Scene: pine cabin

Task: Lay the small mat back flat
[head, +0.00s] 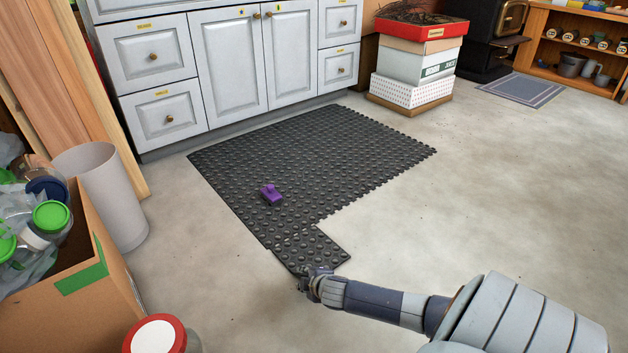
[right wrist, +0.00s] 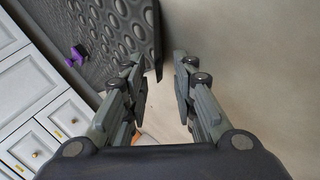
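A black rubber mat with round holes (head: 320,150) lies on the floor in front of the cabinets. A narrow section (head: 305,247) juts from its near end; its bumps look larger, and I cannot tell whether it is a separate small mat or a folded part. My right gripper (head: 306,277) is at the near edge of this section. In the right wrist view the gripper (right wrist: 160,72) is open, its fingers apart. The mat's edge (right wrist: 152,30) and corner are close to the left-hand finger, and I cannot tell if they touch. My left gripper is out of view.
A small purple object (head: 271,193) sits on the mat. A cardboard box of bottles (head: 85,300), a grey bin (head: 105,195) and a red-lidded container (head: 158,336) stand at left. Stacked boxes (head: 415,65) stand at the back. Bare floor is open to the right.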

